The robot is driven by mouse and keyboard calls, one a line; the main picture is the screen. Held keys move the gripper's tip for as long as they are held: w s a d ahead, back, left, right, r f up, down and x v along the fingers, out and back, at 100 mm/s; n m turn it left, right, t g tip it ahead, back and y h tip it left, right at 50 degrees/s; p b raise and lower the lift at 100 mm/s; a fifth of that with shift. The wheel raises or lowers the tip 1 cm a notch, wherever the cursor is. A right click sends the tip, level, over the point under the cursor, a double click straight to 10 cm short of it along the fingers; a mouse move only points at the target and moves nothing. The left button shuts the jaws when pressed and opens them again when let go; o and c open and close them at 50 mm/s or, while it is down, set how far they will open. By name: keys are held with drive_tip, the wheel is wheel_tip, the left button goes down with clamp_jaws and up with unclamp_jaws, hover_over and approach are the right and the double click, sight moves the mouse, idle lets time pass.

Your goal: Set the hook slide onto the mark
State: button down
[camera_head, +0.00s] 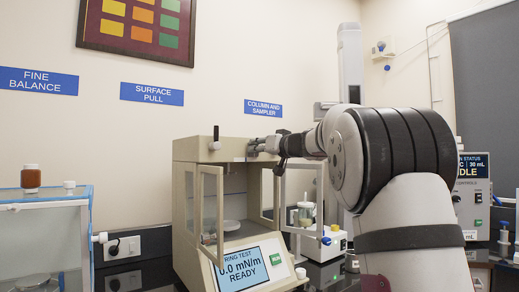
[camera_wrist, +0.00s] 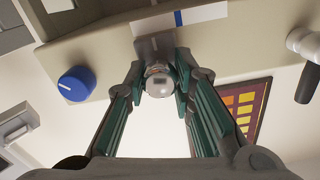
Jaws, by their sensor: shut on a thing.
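My gripper (camera_wrist: 160,85) is shut on a round grey knob (camera_wrist: 158,80) in the wrist view. The knob sits at a dark grey block, the hook slide (camera_wrist: 154,45), on the beige top front of the cabinet. A pale strip with a short blue line, the mark (camera_wrist: 178,18), runs beside the slide. The blue line is to the right of the slide there, apart from it. In the head view my gripper (camera_head: 267,146) is at the upper right front edge of the beige cabinet (camera_head: 205,151), and it hides the knob and slide.
The cabinet's glass doors (camera_head: 212,205) stand open, with a pale dish (camera_head: 231,226) inside. Its screen (camera_head: 243,268) reads "RING TEST 0.0 mN/m READY". A blue knob (camera_wrist: 76,85) is near my fingers. A beaker (camera_head: 305,214) stands behind, right.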

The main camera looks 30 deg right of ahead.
drive_tip(key=a+b, duration=0.2)
drive_tip(key=b, duration=0.1)
drive_tip(key=shift+a, duration=0.35)
drive_tip(key=c, duration=1.3)
unclamp_jaws()
drive_tip(key=shift+c, duration=0.2)
drive_tip(key=shift+s, duration=0.1)
drive_tip(key=s, duration=1.2)
drive_tip(key=shift+d, duration=0.2)
